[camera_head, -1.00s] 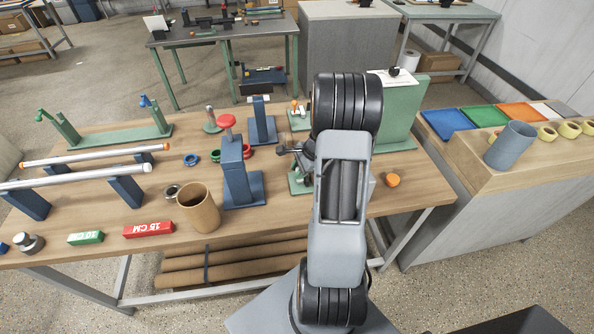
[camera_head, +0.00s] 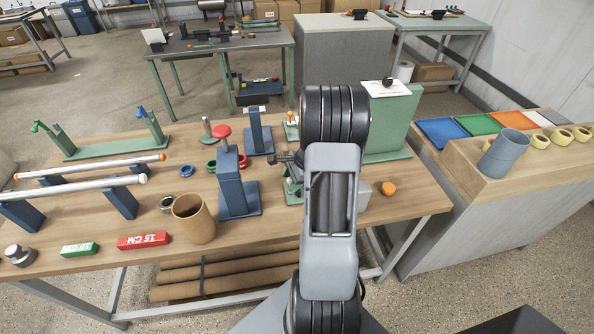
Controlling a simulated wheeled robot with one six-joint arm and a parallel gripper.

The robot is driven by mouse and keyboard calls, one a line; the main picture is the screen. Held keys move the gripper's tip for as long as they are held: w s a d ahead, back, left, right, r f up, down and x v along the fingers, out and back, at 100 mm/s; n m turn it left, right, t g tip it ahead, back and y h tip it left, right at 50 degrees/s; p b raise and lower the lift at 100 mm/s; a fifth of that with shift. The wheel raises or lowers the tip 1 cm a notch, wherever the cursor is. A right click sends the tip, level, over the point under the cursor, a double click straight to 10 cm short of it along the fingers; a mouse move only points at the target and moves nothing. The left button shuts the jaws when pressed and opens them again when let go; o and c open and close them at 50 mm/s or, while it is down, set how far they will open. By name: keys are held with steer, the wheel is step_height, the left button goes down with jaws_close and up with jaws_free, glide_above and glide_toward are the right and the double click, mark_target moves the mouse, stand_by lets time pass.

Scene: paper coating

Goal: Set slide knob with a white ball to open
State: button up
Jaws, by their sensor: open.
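A small fixture with an orange and whitish top (camera_head: 291,119) stands on a green base just left of my arm. It is partly hidden, and I cannot tell for certain whether this is the slide knob with the white ball or how it is set. My gripper (camera_head: 284,160) shows as dark parts left of my arm, low over the table and nearer to me than that fixture. It is open, with nothing seen in it. My forearm hides much of its surroundings.
A blue stand with a red knob (camera_head: 222,132) and a blue post (camera_head: 258,134) stand left of my gripper. A brown cup (camera_head: 194,219) is at the front. A green panel (camera_head: 386,125) and an orange knob (camera_head: 389,188) are to the right.

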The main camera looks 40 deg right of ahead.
steer(key=v, duration=1.3)
steer(key=shift+b, duration=0.45)
steer(key=shift+s, duration=0.2)
